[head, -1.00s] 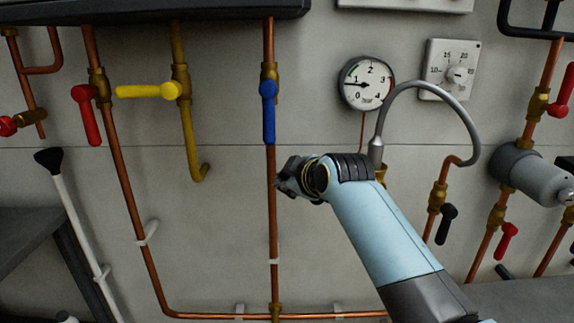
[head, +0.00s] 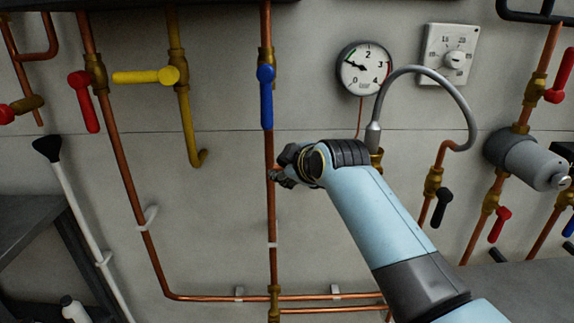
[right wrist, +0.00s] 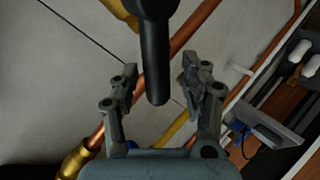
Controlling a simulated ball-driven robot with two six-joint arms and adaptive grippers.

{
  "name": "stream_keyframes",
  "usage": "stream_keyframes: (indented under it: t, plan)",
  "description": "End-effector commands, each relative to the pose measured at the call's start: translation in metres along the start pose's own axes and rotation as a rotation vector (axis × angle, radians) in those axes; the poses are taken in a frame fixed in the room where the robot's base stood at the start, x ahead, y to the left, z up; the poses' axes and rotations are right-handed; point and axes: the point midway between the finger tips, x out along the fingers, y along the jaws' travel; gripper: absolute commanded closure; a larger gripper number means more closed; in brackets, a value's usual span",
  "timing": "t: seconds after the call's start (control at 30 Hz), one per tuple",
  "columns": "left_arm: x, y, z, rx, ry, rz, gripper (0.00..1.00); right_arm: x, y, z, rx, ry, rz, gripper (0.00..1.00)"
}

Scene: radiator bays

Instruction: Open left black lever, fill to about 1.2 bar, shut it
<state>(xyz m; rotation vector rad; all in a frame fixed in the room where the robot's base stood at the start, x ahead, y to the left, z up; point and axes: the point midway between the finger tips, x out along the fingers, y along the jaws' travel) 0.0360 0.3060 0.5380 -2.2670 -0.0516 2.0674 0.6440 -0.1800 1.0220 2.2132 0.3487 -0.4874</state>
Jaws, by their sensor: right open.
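My right gripper (head: 280,166) reaches in from the lower right in the head view, in front of the wall pipes. In the right wrist view its open fingers (right wrist: 159,75) stand on either side of a black lever (right wrist: 154,60); contact is not clear. In the head view this left black lever is hidden behind my gripper and forearm. Another black lever (head: 442,206) hangs right of my arm. The pressure gauge (head: 364,69) has its needle pointing left and slightly up, a little above 1. My left gripper is out of view.
A grey hose (head: 440,75) arches from a brass fitting beside my forearm to a copper pipe. Blue (head: 266,96), yellow (head: 147,76) and red (head: 84,101) levers sit on pipes to the left. A grey cylinder (head: 525,160) is at the right.

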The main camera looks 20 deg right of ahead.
Motion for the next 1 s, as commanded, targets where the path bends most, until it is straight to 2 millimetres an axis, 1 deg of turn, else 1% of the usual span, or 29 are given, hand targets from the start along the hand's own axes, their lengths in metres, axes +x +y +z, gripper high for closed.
stream_keyframes:
  t: [0.17, 0.27, 0.37, 0.6, 0.7, 0.83, 1.0]
  plan:
    - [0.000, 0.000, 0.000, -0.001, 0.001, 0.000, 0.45, -0.002, 0.001, -0.001, 0.000, 0.002, 0.003, 0.54]
    - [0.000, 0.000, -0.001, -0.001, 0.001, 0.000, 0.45, -0.009, 0.001, -0.001, 0.001, 0.002, 0.003, 0.54]
    - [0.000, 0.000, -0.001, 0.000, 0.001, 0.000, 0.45, -0.025, 0.001, -0.001, 0.001, 0.002, 0.003, 0.54]
    - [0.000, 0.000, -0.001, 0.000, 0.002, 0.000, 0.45, -0.079, 0.000, 0.000, 0.001, 0.002, 0.003, 0.54]
    - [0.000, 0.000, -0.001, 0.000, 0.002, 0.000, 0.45, -0.097, 0.000, 0.000, 0.002, 0.001, 0.002, 0.54]
    - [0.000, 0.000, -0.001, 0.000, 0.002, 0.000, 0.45, -0.113, 0.000, 0.000, 0.002, 0.000, 0.000, 0.54]
    - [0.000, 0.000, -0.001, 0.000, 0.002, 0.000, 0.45, -0.120, 0.000, 0.000, 0.001, 0.000, 0.000, 0.54]
